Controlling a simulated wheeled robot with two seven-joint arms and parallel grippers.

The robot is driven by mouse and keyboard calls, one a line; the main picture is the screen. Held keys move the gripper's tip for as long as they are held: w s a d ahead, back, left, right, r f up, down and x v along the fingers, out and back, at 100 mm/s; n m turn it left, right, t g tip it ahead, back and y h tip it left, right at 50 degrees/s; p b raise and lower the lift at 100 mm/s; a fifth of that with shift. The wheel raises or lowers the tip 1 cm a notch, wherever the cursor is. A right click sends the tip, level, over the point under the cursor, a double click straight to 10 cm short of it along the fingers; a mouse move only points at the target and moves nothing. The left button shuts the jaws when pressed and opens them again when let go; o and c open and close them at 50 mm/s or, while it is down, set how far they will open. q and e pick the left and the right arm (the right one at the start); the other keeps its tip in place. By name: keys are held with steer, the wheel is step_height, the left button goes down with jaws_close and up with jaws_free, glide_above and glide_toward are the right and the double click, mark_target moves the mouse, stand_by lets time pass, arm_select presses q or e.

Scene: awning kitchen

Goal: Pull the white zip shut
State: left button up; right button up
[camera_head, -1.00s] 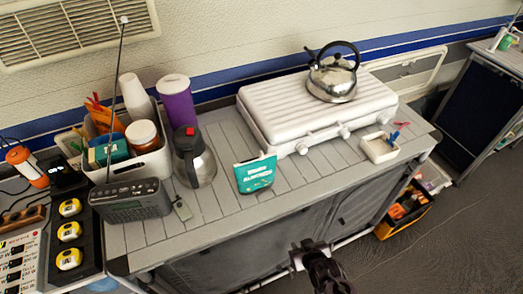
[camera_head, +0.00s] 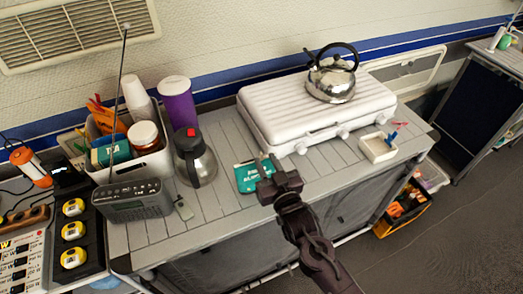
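A teal pouch (camera_head: 246,180) with white lettering stands on the grey slatted counter, in front of the white stove. A thin pale edge runs along its top, but I cannot make out the white zip or its pull at this size. My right gripper (camera_head: 268,170) is at the pouch's right side, covering its right part and upper right corner. I cannot tell whether it touches the pouch or whether its fingers are apart. My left gripper is not in view.
A white stove (camera_head: 290,112) with a steel kettle (camera_head: 332,80) stands behind the pouch. A coffee pot (camera_head: 196,160) and a radio (camera_head: 133,201) stand left. A small white tray (camera_head: 377,150) is right. The counter front (camera_head: 228,222) is clear.

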mark_target(262, 155)
steer(key=shift+p+x, duration=0.35)
steer(key=shift+x, duration=1.75)
jaws_close()
steer(key=shift+f, duration=0.1)
